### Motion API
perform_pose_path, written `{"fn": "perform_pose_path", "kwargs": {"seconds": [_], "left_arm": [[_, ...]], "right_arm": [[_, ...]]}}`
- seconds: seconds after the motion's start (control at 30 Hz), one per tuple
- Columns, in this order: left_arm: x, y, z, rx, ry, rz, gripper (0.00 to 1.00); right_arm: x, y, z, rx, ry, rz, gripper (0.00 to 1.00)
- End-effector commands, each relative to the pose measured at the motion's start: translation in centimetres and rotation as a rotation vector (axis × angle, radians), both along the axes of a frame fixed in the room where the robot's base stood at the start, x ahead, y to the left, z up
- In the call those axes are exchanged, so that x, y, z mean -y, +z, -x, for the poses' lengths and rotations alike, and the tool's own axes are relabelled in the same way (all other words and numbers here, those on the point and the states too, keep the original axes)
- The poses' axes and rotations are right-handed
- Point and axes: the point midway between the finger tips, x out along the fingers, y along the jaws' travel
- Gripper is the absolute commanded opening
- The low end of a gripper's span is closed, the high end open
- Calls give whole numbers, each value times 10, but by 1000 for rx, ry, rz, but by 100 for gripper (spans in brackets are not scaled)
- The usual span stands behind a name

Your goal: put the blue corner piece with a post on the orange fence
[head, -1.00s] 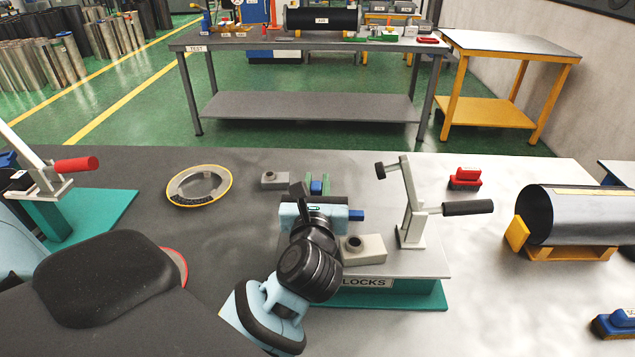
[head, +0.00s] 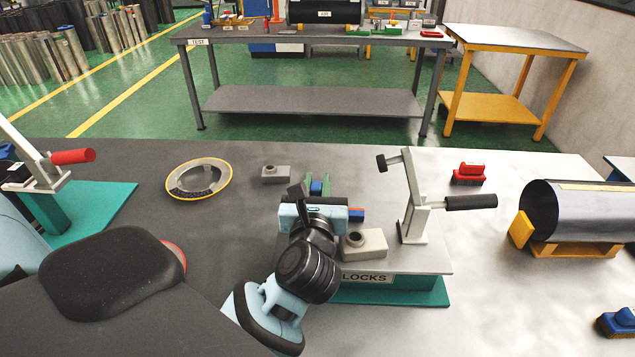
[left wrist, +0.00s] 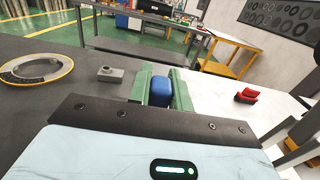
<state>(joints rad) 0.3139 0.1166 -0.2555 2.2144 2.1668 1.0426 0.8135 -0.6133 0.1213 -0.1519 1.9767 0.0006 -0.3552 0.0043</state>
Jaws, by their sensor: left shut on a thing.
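My left gripper (head: 318,184) is shut on a small blue piece, which I take to be the blue corner piece (left wrist: 160,92). In the left wrist view the piece sits between the two green fingers; its post and underside are hidden. The gripper is over the far left part of the plate marked LOCKS (head: 425,262). A small orange and blue bit (head: 356,215) shows just right of the gripper body; whether it is part of the orange fence I cannot tell. The rest of it is hidden behind my gripper. My right gripper is not in view.
A toggle clamp (head: 412,205) stands on the plate. Another grey block (head: 276,174) and a yellow-rimmed ring (head: 199,179) lie to the left. A red piece (head: 468,175) is at right.

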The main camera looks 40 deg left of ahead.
Motion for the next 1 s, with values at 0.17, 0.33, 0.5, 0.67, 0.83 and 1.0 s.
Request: {"fn": "perform_pose_path", "kwargs": {"seconds": [0.17,0.33,0.5,0.67,0.83,1.0], "left_arm": [[0,0,0,3,0,-1,0],[0,-1,0,2,0,0,39],[0,-1,0,1,0,-1,45],[0,-2,0,-2,0,0,45],[6,-4,9,-4,-3,3,45],[21,-5,33,-5,-3,3,45]], "right_arm": [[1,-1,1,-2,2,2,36],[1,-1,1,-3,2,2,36],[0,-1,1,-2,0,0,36],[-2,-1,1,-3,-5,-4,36],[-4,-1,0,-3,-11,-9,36],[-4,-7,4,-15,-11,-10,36]]}}
